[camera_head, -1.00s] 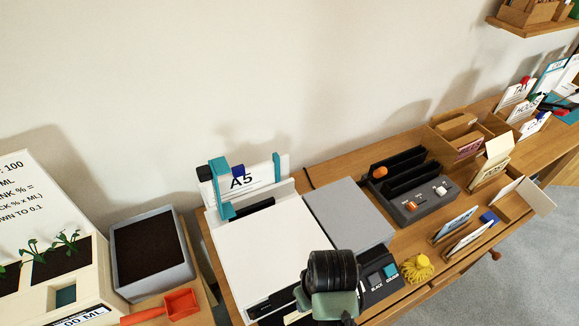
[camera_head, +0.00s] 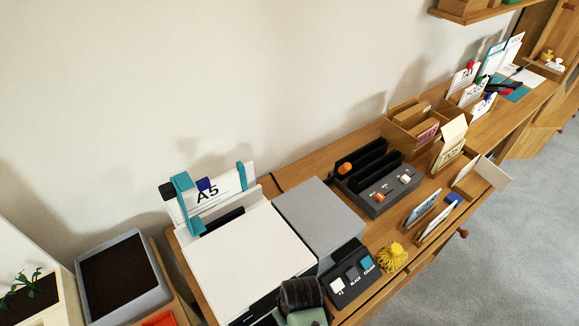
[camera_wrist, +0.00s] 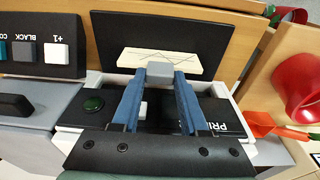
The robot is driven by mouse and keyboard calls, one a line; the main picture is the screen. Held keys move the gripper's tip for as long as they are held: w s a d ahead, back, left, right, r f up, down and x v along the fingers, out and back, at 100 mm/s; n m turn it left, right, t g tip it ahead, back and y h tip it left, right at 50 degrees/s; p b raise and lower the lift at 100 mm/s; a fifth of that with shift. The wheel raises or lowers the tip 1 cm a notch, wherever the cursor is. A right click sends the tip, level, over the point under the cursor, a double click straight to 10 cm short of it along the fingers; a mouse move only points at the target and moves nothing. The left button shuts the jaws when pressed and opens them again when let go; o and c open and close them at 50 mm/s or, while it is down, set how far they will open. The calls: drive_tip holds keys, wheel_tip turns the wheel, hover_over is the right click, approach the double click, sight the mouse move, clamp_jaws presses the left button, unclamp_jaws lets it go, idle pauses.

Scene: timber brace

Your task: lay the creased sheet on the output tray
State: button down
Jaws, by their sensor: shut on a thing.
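In the wrist view, my gripper (camera_wrist: 160,74) has its two blue fingers closed together at a small grey piece at their tips. The creased sheet (camera_wrist: 186,64), cream with dark crease lines, is at the fingertips, its near edge partly hidden by them. It lies over or just above the black output tray (camera_wrist: 215,40); I cannot tell whether it touches the tray. In the head view only my dark wrist shows, at the bottom by the printer's front (camera_head: 240,255); fingers, sheet and tray are hidden there.
A button panel (camera_head: 352,272) and a yellow tassel-like item (camera_head: 392,258) sit right of the printer. A red ring-shaped object (camera_wrist: 298,85) is at the wrist view's right. A soil tray (camera_head: 122,275) stands at left.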

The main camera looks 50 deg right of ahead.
drive_tip(key=shift+f, duration=0.1)
drive_tip(key=shift+c, duration=2.2)
unclamp_jaws()
wheel_tip(320, 180, up, 12)
drive_tip(key=s, duration=0.1)
drive_tip(key=shift+s+a+p, duration=0.2)
drive_tip(key=shift+s+p, duration=0.15)
drive_tip(key=shift+p, duration=0.05)
